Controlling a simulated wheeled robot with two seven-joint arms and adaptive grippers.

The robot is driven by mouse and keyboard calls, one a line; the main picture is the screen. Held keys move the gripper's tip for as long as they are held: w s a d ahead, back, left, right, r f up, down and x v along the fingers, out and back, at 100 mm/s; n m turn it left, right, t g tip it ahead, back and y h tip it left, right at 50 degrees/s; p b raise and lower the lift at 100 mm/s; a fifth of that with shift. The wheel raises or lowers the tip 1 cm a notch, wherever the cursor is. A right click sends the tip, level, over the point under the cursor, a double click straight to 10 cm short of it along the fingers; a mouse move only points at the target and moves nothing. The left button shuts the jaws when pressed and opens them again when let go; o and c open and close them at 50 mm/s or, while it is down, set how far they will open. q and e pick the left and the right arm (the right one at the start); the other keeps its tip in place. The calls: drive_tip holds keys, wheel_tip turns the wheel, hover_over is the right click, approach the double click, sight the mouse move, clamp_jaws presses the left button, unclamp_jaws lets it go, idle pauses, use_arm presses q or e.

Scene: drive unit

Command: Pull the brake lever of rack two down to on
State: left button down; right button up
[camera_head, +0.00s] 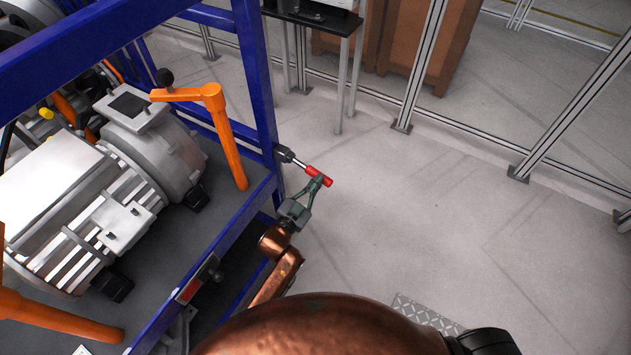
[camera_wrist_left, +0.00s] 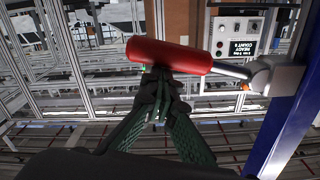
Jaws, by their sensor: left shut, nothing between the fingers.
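The brake lever has a red grip (camera_head: 319,176) on a metal rod and sticks out from a blue rack post at the rack's right side. In the left wrist view the red grip (camera_wrist_left: 170,56) lies across the picture, its rod running right to a grey pivot (camera_wrist_left: 275,76) on the blue post. My left gripper (camera_head: 320,183) is right at the grip, its fingertips (camera_wrist_left: 160,78) shut and empty, just below or against the grip; whether they touch I cannot tell. My right gripper does not show.
The blue rack (camera_head: 262,90) holds grey motors (camera_head: 95,205) and orange handles (camera_head: 225,130). A control panel (camera_wrist_left: 238,38) shows beyond the lever in the wrist view. Open grey floor (camera_head: 430,210) lies right of the lever, with metal fence posts (camera_head: 420,65) behind.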

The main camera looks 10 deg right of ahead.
use_arm(q)
drive_tip(key=shift+a+f, duration=0.1)
drive_tip(key=shift+f, duration=0.15)
drive_tip(key=s+a+r+p, duration=0.4)
drive_tip(key=s+a, duration=0.2)
drive_tip(key=s, duration=0.2)
drive_tip(key=shift+s+a, duration=0.35)
drive_tip(key=shift+s, duration=0.05)
idle(0.4)
